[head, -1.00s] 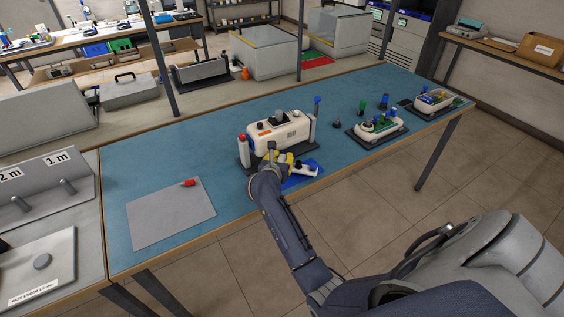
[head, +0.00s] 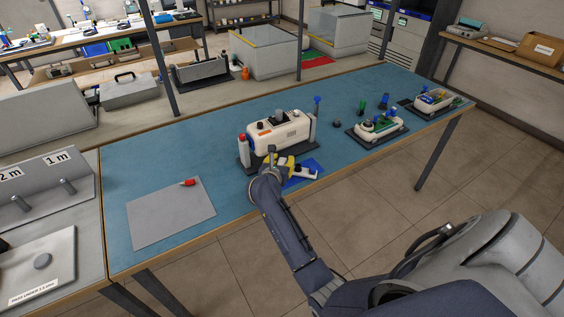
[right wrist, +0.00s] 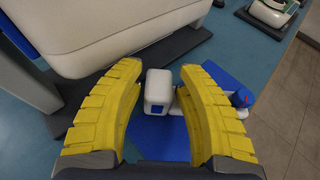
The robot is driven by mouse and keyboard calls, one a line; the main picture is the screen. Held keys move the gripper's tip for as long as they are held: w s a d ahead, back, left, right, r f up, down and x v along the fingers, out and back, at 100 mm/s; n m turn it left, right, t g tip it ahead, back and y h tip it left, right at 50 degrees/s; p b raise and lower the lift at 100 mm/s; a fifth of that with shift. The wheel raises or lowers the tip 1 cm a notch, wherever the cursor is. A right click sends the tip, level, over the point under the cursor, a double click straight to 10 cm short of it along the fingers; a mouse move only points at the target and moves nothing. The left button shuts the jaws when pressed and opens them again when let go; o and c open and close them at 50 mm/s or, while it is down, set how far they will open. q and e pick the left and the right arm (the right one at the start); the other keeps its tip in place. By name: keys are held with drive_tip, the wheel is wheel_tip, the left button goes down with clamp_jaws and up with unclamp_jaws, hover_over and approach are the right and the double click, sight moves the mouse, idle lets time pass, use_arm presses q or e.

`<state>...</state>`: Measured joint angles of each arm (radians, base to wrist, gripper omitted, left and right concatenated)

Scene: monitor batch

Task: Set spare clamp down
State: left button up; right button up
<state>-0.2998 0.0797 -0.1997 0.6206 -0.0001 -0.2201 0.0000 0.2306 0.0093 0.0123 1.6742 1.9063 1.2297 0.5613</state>
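The spare clamp (head: 304,172) is a white piece with a blue knob at its right end. It lies on or just over a blue pad (head: 316,166) at the table's front edge; I cannot tell for sure that it touches. In the right wrist view the clamp's white block (right wrist: 158,92) stands between the yellow fingers of my right gripper (right wrist: 160,70), with a narrow gap showing on each side. The right gripper (head: 287,164) looks open around the clamp. The blue knob (right wrist: 241,98) shows beyond the right finger. My left gripper is not in view.
A white device (head: 279,131) on a dark base stands close behind the right gripper, with posts at both ends. Smaller white units (head: 378,125) stand to the right. A grey mat (head: 168,216) with a red piece (head: 187,183) lies left. The blue table between is clear.

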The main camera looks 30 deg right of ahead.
drive_tip(key=v, duration=1.2)
